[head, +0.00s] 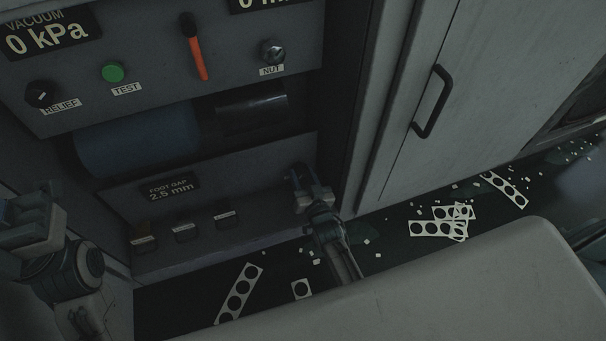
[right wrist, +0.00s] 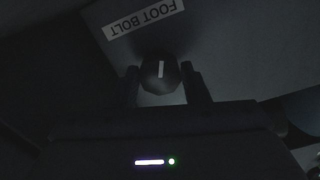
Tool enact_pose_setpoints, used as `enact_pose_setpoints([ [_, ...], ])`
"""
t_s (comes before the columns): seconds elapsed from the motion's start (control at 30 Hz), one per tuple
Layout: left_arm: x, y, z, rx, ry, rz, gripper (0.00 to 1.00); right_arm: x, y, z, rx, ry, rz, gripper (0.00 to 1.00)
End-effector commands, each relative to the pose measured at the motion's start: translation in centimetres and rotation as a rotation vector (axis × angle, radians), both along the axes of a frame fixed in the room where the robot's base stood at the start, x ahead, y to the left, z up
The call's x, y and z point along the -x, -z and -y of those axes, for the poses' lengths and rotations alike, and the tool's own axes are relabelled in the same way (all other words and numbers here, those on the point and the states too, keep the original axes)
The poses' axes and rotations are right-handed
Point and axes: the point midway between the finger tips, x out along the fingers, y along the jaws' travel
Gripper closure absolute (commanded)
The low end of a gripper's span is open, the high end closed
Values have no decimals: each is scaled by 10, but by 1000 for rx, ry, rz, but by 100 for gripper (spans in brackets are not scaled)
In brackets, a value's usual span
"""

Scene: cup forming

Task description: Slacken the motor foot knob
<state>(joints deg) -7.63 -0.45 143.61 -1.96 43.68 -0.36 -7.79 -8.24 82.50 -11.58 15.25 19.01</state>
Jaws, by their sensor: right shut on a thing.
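The motor foot knob is a dark round knob (right wrist: 160,76) with a white pointer line that looks upright in the right wrist view. A white label reading FOOT BOLT (right wrist: 145,17) lies beside it. My right gripper (right wrist: 168,88) is shut on this knob, with one finger on either side. In the head view my right gripper (head: 303,180) reaches the right end of the lower panel, and it hides most of the knob. A display there (head: 169,189) reads FOOT GAP 2.5 mm. Part of my left arm shows at the left edge, but I cannot make out its fingers.
Above are a RELIEF knob (head: 41,94), a green TEST button (head: 113,72), an orange-handled lever (head: 195,50) and a NUT knob (head: 272,51). A blue motor (head: 135,138) sits in the recess. A cabinet door (head: 465,95) stands right. Punched strips (head: 240,292) litter the floor.

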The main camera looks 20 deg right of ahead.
Motion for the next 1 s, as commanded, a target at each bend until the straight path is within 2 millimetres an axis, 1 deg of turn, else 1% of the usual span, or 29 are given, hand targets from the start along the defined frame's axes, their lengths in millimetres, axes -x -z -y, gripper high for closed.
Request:
enact_pose_setpoints([
  [0.4, 1, -7, 0, -11, 7, 0, 71, 0, 0, 1, 397, 0, 12, 82],
  [0.8, 0, -8, 0, -11, 10, -7, 71, 0, 0, 1, 771, -1, 25, 82],
  [1.0, 0, -8, 0, -12, 10, -9, 71, 0, 0, 1, 928, -1, 31, 82],
])
